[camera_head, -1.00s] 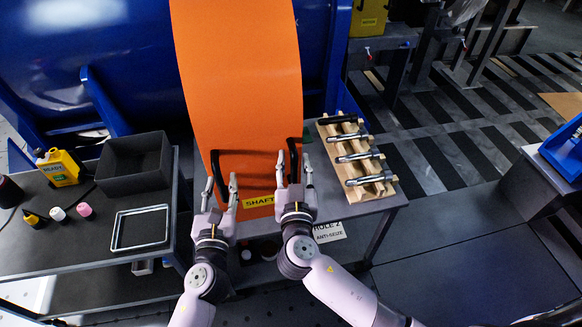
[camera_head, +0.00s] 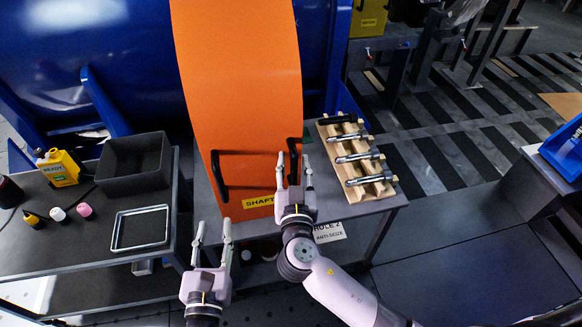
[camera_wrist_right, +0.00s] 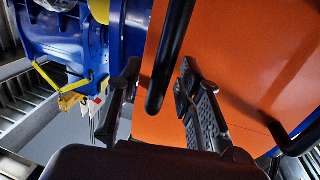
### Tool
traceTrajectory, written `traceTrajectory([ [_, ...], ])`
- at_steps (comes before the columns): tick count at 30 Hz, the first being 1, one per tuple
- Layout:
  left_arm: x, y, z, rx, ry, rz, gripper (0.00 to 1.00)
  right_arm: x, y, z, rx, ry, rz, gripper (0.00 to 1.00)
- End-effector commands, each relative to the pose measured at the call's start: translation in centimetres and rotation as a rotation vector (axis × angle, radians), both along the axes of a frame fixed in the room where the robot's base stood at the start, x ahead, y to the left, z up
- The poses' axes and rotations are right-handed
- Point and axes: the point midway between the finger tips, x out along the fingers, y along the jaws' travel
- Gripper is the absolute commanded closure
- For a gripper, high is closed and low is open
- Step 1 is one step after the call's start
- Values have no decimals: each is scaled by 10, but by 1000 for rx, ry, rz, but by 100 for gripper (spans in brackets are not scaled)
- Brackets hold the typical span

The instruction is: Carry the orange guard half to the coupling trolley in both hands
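The orange guard half (camera_head: 240,80) is a tall curved sheet standing upright on a grey bench (camera_head: 350,212) at centre. It has a black left handle (camera_head: 220,180), a black right handle (camera_head: 294,160) and a yellow "SHAFT" label (camera_head: 258,202). My left gripper (camera_head: 214,224) is open and empty, below and apart from the left handle. My right gripper (camera_head: 294,158) is at the right handle. In the right wrist view the handle bar (camera_wrist_right: 169,62) runs between its parted fingers (camera_wrist_right: 158,95), with gaps visible. I cannot tell which stand is the coupling trolley.
A wooden rack with metal tools (camera_head: 352,160) stands right of the guard. A left table (camera_head: 85,235) carries a black bin (camera_head: 135,162), a metal-rimmed tray (camera_head: 140,228) and bottles. A blue tray (camera_head: 565,155) sits on a right-hand stand.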

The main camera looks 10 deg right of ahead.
Motion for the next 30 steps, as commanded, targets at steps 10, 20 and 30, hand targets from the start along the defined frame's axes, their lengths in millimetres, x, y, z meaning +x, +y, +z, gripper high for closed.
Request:
traceTrajectory([
  [10, 0, 0, 0, 0, 0, 0, 66, -65, 13, -2, 3, 5, 1, 66],
  [20, 0, 0, 0, 0, 0, 0, 66, -111, 22, -1, 2, 3, 0, 66],
  [30, 0, 0, 0, 0, 0, 0, 66, -114, 23, 0, 1, 0, 0, 66],
])
